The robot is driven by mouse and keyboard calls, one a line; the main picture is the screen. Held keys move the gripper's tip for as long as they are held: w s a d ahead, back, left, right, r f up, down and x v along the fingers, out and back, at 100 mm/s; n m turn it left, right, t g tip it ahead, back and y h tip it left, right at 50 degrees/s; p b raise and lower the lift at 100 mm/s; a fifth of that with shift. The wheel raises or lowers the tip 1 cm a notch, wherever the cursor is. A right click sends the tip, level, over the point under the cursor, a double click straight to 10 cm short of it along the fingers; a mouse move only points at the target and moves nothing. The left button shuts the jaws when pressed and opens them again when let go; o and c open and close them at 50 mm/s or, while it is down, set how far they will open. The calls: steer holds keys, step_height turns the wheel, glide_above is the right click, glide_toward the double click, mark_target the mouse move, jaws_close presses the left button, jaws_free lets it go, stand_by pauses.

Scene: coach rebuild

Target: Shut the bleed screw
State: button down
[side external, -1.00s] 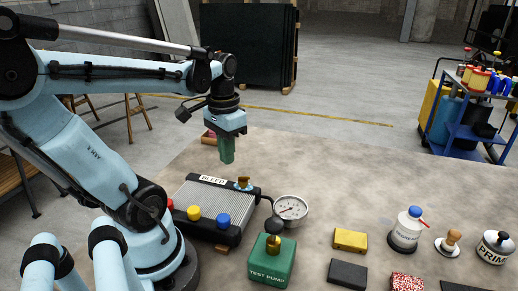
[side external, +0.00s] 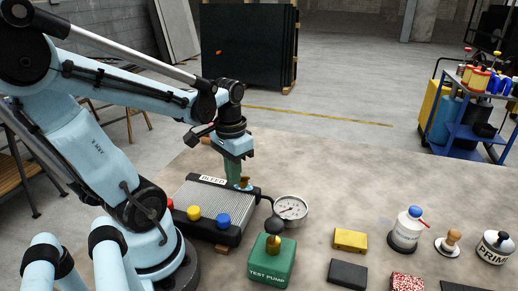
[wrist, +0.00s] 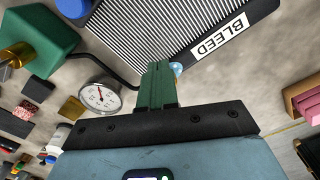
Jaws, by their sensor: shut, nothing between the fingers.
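The bleed screw (side external: 244,182) is a small brass-coloured piece on a light blue base. It stands at the far right corner of the radiator (side external: 210,193), beside the white BLEED label (side external: 212,178). My gripper (side external: 233,182) has green fingers that point down, shut and empty. In the side view the fingertips are just left of the screw; I cannot tell whether they touch it. In the wrist view the shut fingers (wrist: 157,68) hide most of the screw, and only part of its light blue base (wrist: 177,69) shows at their right.
A pressure gauge (side external: 291,208) and the green test pump (side external: 270,261) stand to the right and front of the radiator. Yellow and blue caps (side external: 223,220) line its front edge. A yellow block (side external: 350,240) and a bottle (side external: 407,229) are further right. The back of the table is clear.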

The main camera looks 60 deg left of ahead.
steer(key=shift+f, duration=0.65)
steer(key=shift+w+a, duration=0.15)
steer(key=shift+w, duration=0.15)
steer(key=shift+a, duration=0.25)
stand_by(0.5)
steer(key=shift+s, duration=0.15)
steer(key=shift+s+d, duration=0.15)
steer(key=shift+s, duration=0.15)
step_height(320, 180, up, 6)
stand_by(0.6)
